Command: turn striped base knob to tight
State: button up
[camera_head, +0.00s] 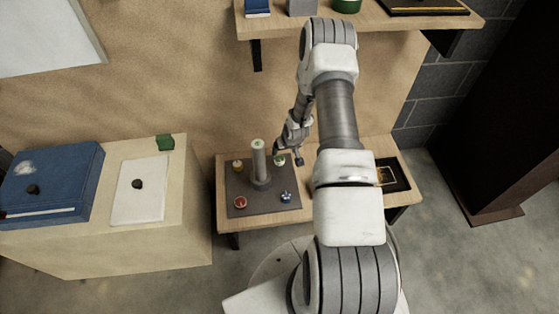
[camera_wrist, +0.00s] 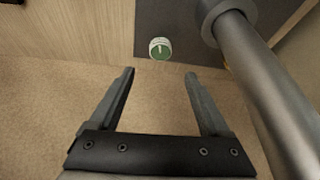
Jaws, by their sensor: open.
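A green knob (camera_wrist: 160,48) with a pale line on its face and a ribbed light rim sits on the dark base plate (camera_wrist: 180,15) in the wrist view. In the head view the green knob (camera_head: 280,161) is at the plate's back right. An orange knob (camera_head: 237,165), a red knob (camera_head: 240,202) and a blue knob (camera_head: 286,197) are at the other corners. I cannot tell which knob is striped. My gripper (camera_wrist: 160,73) is open and empty, with the green knob beyond and between its fingertips, apart from them. In the head view my gripper (camera_head: 289,150) is beside the green knob.
A grey post (camera_head: 259,163) stands upright from the plate's middle; it rises close to the right finger in the wrist view. A dark framed item (camera_head: 393,175) lies at the table's right. A wall shelf (camera_head: 280,27) is above. A counter (camera_head: 190,215) with a blue box stands left.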

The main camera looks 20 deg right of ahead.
aim_at(279, 159)
jog(key=b+x, duration=0.3)
jog(key=x, duration=0.8)
jog(key=shift+f+b, duration=0.25)
jog(key=shift+b, duration=0.1)
grip_shut()
